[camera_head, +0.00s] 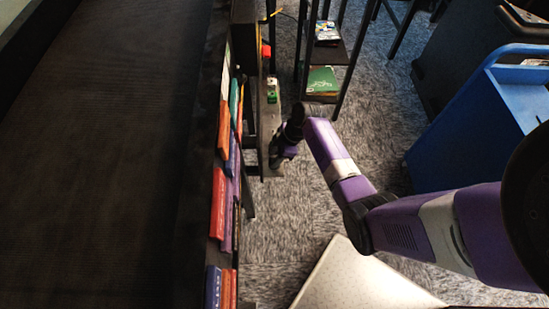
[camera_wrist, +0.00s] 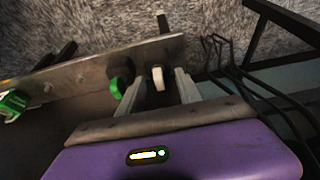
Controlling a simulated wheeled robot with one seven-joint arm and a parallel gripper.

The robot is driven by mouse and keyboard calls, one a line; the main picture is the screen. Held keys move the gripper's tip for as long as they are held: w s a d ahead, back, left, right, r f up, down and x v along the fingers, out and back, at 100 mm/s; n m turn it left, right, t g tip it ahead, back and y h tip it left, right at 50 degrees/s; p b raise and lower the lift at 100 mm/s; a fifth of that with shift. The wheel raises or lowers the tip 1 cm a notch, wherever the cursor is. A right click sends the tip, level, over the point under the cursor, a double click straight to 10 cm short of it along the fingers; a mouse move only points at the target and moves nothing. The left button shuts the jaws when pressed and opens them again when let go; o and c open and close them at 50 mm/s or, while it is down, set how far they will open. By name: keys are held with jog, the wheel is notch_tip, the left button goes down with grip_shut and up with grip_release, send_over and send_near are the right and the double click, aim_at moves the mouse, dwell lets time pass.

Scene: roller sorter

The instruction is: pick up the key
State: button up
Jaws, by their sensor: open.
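My gripper (camera_wrist: 160,88) is open, its two grey fingers pointing at a metal panel strip (camera_wrist: 85,77) in the wrist view. A small pale, tan-topped piece, possibly the key (camera_wrist: 158,75), shows between the fingertips; I cannot tell whether they touch it. A green knob (camera_wrist: 117,88) is just left of the left finger. In the head view my gripper (camera_head: 286,146) is at the near end of the narrow panel (camera_head: 265,140), and the key cannot be made out there.
Another green part (camera_wrist: 12,104) is at the panel's left end in the wrist view. In the head view, a row of books (camera_head: 217,205) lines the dark conveyor (camera_head: 100,150). A black shelf stand (camera_head: 323,98) is behind, and a blue cart (camera_head: 475,125) is right. Carpet lies between.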

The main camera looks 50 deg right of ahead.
jog(key=shift+f, duration=0.1)
grip_shut()
dwell(0.3)
notch_tip(320, 180, up, 19)
notch_tip(320, 180, up, 6)
jog(key=p, duration=0.5)
send_over(274, 156)
jog(key=shift+s+d+f, duration=0.1)
jog(key=shift+f, duration=0.1)
dwell(0.3)
